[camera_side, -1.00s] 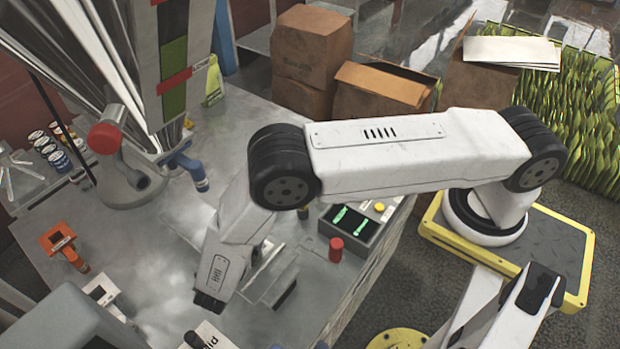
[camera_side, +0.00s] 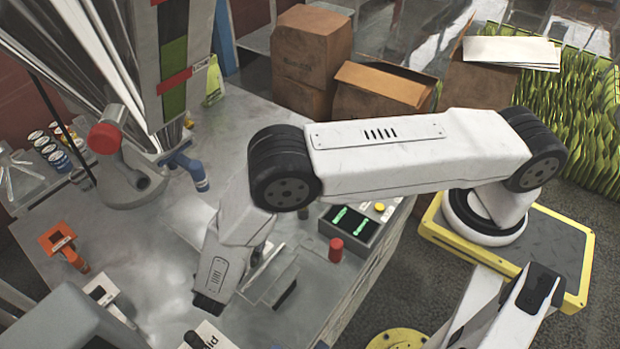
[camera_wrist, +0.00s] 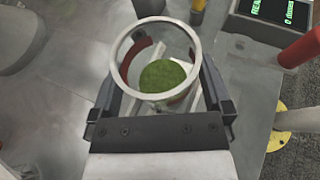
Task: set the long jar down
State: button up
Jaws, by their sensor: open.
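The long jar (camera_wrist: 152,56) is clear glass with a pale rim and green powder inside, seen from above in the wrist view. It stands between the two fingers of my gripper (camera_wrist: 160,92), which is open around it. The jar's base is hidden by its own wall and the gripper, so I cannot tell from this view alone what it rests on. In the side view my wrist and forearm hide the fingers, and the jar cannot be made out there.
A scale-like box with green displays (camera_side: 352,224) and a red cylinder (camera_side: 336,250) stand to the right on the grey bench (camera_side: 150,262). Cardboard boxes (camera_side: 312,55) stand behind. The bench's right edge is close.

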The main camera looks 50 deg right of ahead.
jog(key=v, duration=1.1)
jog(key=shift+a, duration=0.25)
jog(key=shift+d, duration=0.1)
jog(key=w+d+r+m+g+y, duration=0.1)
jog(key=d+r+m+g+y, duration=0.2)
jog(key=d+r+m, duration=0.3)
jog(key=d+r+m+g+y, duration=0.3)
jog(key=d+r+m+g, duration=0.1)
jog(key=d, duration=0.5)
jog(key=s+d+r+m+t+y, duration=0.2)
jog(key=s+d+r+m+y, duration=0.1)
jog(key=d+m, duration=0.3)
jog(key=s+d+r+m+t+y, duration=0.1)
jog(key=s+d+r+m+y, duration=0.2)
jog(key=s+d+r+m, duration=0.2)
jog(key=shift+d+r+m+t, duration=0.4)
jog(key=shift+d+r+m, duration=0.05)
jog(key=shift+d+m, duration=0.7)
